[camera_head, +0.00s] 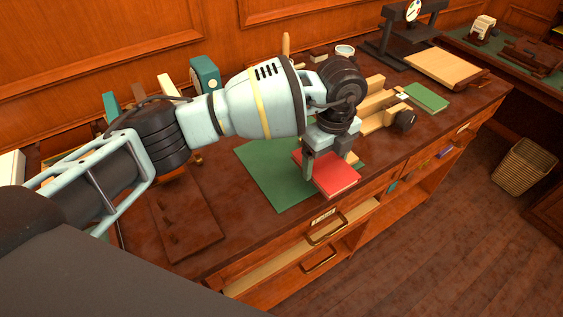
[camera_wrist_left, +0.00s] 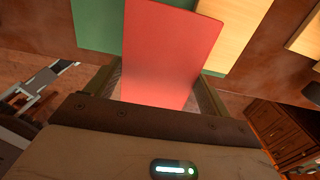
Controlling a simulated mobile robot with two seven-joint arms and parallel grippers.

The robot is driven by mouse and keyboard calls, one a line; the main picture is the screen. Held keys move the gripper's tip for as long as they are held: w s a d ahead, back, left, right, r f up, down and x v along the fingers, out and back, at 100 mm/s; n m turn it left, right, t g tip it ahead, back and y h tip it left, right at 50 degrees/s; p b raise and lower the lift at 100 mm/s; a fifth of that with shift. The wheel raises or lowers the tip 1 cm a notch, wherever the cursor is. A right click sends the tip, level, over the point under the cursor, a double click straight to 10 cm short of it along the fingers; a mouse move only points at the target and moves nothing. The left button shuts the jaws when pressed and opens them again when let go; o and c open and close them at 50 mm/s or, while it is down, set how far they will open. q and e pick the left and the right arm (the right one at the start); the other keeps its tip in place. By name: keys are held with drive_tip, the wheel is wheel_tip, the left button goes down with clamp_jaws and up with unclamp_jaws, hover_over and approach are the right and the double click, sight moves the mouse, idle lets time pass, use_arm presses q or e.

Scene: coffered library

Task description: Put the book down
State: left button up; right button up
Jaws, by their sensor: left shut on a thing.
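A red book (camera_head: 334,174) is held in my left gripper (camera_head: 327,160), whose fingers are shut on it. In the head view the book is over the front edge of a green mat (camera_head: 263,180) on the desk; I cannot tell whether it touches the surface. In the left wrist view the red book (camera_wrist_left: 165,55) reaches out from between the two fingers (camera_wrist_left: 158,92), with the green mat (camera_wrist_left: 93,25) behind it. My left arm hides part of the desk. My right gripper is not in view.
Wooden blocks (camera_head: 375,108) stand just behind the gripper. A green book (camera_head: 426,97) and a light board (camera_head: 443,67) lie farther right on the desk (camera_head: 245,237). A brown slotted board (camera_head: 188,225) lies at left.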

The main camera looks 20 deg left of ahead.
use_arm(q)
drive_tip(key=p, duration=0.1)
hover_over(279, 177)
drive_tip(key=d, duration=0.1)
drive_tip(key=shift+w+f, duration=0.15)
drive_tip(key=shift+f, duration=0.25)
drive_tip(key=shift+a+f, duration=0.25)
drive_tip(key=shift+f, duration=0.65)
drive_tip(key=shift+a+f, duration=0.25)
drive_tip(key=shift+f, duration=0.65)
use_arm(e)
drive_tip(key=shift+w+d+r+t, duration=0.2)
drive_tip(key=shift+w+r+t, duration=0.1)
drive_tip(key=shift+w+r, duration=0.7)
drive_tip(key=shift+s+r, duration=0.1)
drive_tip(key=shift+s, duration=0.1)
use_arm(q)
drive_tip(key=o, duration=1)
drive_tip(key=shift+f, duration=0.15)
drive_tip(key=shift+c, duration=0.2)
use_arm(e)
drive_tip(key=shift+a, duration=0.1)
use_arm(q)
wheel_tip(279, 177, up, 12)
drive_tip(key=p, duration=0.1)
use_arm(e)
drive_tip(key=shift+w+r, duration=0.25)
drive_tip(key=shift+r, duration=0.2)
